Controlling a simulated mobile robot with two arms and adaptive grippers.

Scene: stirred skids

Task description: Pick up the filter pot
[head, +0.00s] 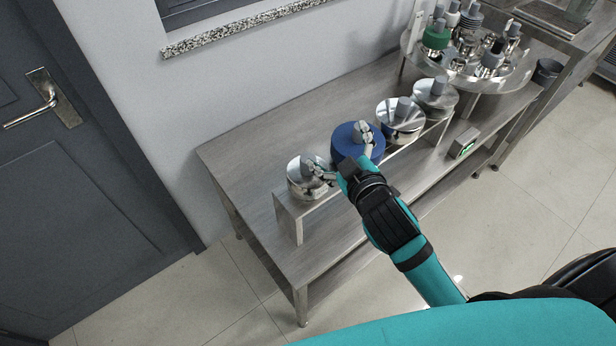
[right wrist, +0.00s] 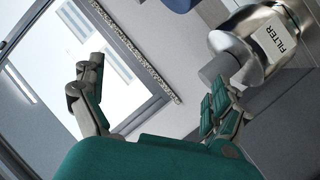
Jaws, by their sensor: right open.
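The filter pot (head: 299,186) is a shiny metal pot with a grey knob, at the left end of a raised metal shelf in the head view. In the right wrist view the pot (right wrist: 268,38) lies at the upper right with its FILTER label showing. My right gripper (head: 344,152) is open and empty. In the head view one finger overlaps the filter pot and the other overlaps the blue pot beside it. In the right wrist view the gripper (right wrist: 150,100) has its right finger close to the knob; I cannot tell whether they touch. My left gripper is not in view.
The blue pot (head: 343,141) stands just right of the filter pot. Two more metal pots (head: 399,133) (head: 437,107) stand farther along the shelf. A round tray (head: 425,66) with several small vessels is at the back right. The tabletop (head: 240,160) behind the filter pot is clear.

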